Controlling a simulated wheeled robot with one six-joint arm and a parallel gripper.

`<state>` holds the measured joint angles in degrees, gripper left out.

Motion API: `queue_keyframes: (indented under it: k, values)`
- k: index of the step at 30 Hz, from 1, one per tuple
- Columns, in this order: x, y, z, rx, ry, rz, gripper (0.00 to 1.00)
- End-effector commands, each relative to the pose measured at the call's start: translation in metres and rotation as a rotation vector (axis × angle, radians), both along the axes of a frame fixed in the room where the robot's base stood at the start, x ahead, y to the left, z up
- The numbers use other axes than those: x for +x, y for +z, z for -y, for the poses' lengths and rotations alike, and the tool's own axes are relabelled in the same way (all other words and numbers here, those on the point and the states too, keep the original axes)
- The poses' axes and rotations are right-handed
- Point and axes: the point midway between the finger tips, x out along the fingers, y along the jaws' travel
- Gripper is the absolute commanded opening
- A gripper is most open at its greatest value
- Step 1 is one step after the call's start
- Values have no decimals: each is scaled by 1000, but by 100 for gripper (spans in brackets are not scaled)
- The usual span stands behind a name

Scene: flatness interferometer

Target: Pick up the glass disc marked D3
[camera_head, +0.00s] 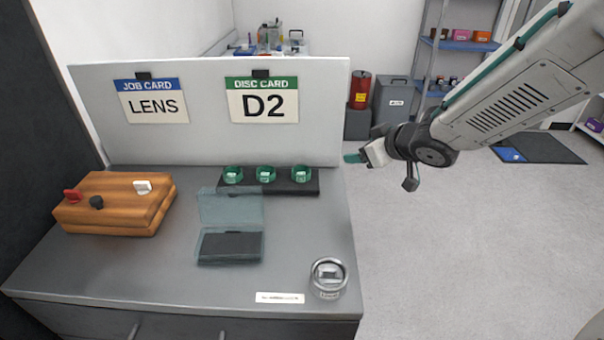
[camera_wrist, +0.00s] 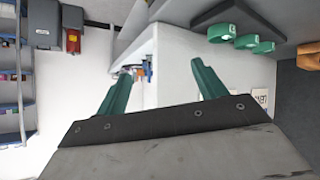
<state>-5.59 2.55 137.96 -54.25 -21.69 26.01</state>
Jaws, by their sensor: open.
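Three green-rimmed discs stand in a row on a black rack at the back of the bench: a left disc (camera_head: 232,174), a middle disc (camera_head: 266,173) and a right disc (camera_head: 301,173). Each has a small white label, too small to read, so I cannot tell which is D3. My gripper (camera_head: 358,157) is open and empty, off to the right of the rack near the board's right edge. In the wrist view its green fingers (camera_wrist: 160,70) are apart, with the discs (camera_wrist: 245,42) at upper right.
A white board (camera_head: 205,110) behind the rack carries a job card (camera_head: 153,106) reading LENS and a disc card (camera_head: 263,106) reading D2. An open clear-lidded case (camera_head: 230,247) stands before the rack. A wooden block (camera_head: 110,203) is left; a round metal piece (camera_head: 328,279) is front right.

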Motion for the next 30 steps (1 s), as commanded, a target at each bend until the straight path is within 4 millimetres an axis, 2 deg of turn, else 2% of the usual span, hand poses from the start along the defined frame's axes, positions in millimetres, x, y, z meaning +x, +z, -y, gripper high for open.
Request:
queue_keyframes:
  k: [1,3,6,11,24,30]
  values:
    - [1,-15,-20,44,82,-8,70]
    - [-1,-27,-44,108,181,-13,70]
    - [-9,-38,-67,178,282,-29,70]
    - [-12,-47,-86,227,349,-42,70]
    - [17,-74,-127,228,350,-41,70]
    - [25,-81,-137,228,348,-40,70]
